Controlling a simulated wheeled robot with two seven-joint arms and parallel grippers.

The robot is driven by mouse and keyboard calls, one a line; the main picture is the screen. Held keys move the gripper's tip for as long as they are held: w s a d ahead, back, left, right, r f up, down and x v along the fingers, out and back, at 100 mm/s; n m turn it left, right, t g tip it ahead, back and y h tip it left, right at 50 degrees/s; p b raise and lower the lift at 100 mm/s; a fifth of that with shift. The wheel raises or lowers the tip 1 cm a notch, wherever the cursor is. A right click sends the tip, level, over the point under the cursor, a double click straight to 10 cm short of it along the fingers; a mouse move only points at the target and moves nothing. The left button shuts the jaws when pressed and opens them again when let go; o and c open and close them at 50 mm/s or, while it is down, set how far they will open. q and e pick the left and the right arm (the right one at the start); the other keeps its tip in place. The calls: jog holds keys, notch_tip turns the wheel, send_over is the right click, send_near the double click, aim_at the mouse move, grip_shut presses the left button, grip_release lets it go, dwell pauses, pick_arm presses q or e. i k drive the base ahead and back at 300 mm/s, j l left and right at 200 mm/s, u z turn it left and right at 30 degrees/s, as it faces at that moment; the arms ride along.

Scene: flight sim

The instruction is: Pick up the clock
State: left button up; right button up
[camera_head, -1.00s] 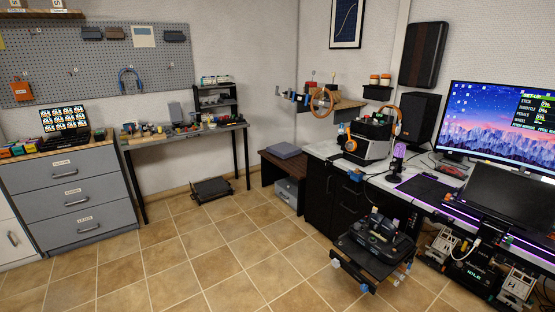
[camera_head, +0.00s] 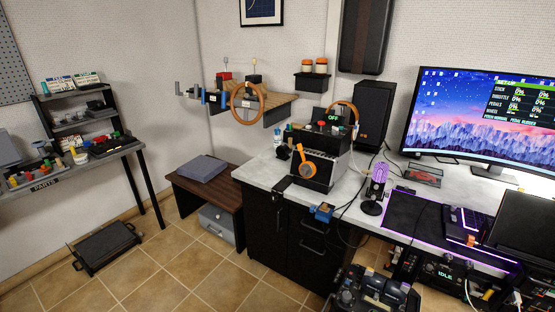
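I cannot make out any object that is surely a clock. A black and silver box with an OFF display (camera_head: 325,148) stands on the left part of the white desk (camera_head: 262,172), with orange rings or straps at its front and top. A small dark item with a reddish face (camera_head: 423,176) lies on the desk below the monitor; it is too small to tell what it is. Neither of my grippers shows in the head view.
A monitor (camera_head: 480,110), a black speaker (camera_head: 371,116) and a purple-lit microphone (camera_head: 375,185) stand on the desk. A dark controller stand (camera_head: 375,291) is on the floor in front. A low brown bench (camera_head: 218,194) is left of the desk. Tiled floor (camera_head: 185,268) is open at front left.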

aim_at(283, 151)
jog(key=i+j+z, duration=0.1)
jog(key=z, duration=0.3)
jog(key=i+j+z, duration=0.1)
jog(key=z, duration=0.35)
jog(key=j+z, duration=0.15)
jog(key=z, duration=0.25)
jog(key=i+j+z, duration=0.1)
jog(key=j+z, duration=0.25)
jog(key=j, duration=0.4)
jog(key=j+z, duration=0.35)
jog(key=j, duration=0.35)
jog(key=k+j+z, duration=0.1)
jog(key=j+z, duration=0.25)
jog(key=j, duration=0.4)
